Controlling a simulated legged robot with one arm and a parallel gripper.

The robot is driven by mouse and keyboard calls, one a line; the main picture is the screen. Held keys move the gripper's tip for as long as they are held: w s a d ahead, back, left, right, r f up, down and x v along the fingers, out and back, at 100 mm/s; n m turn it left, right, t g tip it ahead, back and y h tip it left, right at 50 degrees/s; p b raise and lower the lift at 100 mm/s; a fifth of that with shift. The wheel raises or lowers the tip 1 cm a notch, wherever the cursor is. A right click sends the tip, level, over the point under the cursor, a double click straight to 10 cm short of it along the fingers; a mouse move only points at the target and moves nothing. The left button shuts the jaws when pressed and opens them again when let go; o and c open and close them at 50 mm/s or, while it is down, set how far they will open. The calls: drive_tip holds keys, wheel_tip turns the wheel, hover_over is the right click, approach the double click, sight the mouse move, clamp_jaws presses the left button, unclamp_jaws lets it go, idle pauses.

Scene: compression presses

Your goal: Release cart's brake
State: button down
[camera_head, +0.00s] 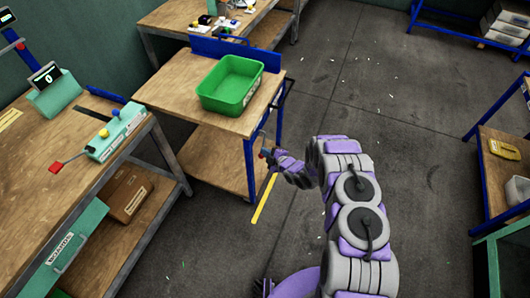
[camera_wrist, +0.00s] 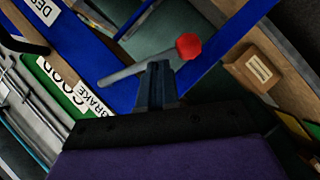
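The cart (camera_head: 215,122) has a wooden top, a wooden lower shelf and blue legs. Its brake lever (camera_wrist: 130,71) is a grey rod with a red knob (camera_wrist: 189,46), and lies across the wrist view in front of blue frame bars. A small red spot at the cart's right front leg in the head view (camera_head: 265,153) appears to be this knob. My gripper (camera_wrist: 158,66) has its fingers close together, with the tips at the rod just left of the knob. I cannot tell whether they touch it. A white label reading "BRAKE" (camera_wrist: 93,101) shows at left.
A green bin (camera_head: 231,85) sits on the cart. A workbench (camera_head: 60,150) with a teal control box (camera_head: 117,132) stands at left, with a cardboard box (camera_head: 129,192) below. Shelving (camera_head: 505,150) stands at right. The grey floor (camera_head: 380,90) between is open.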

drive_tip(key=shift+w+d+f, duration=0.25)
drive_tip(key=shift+w+f, duration=0.2)
drive_tip(key=shift+w, duration=0.2)
drive_tip(key=shift+w+d+f, duration=0.2)
drive_tip(key=shift+w+f, duration=0.2)
drive_tip(key=shift+w, duration=0.3)
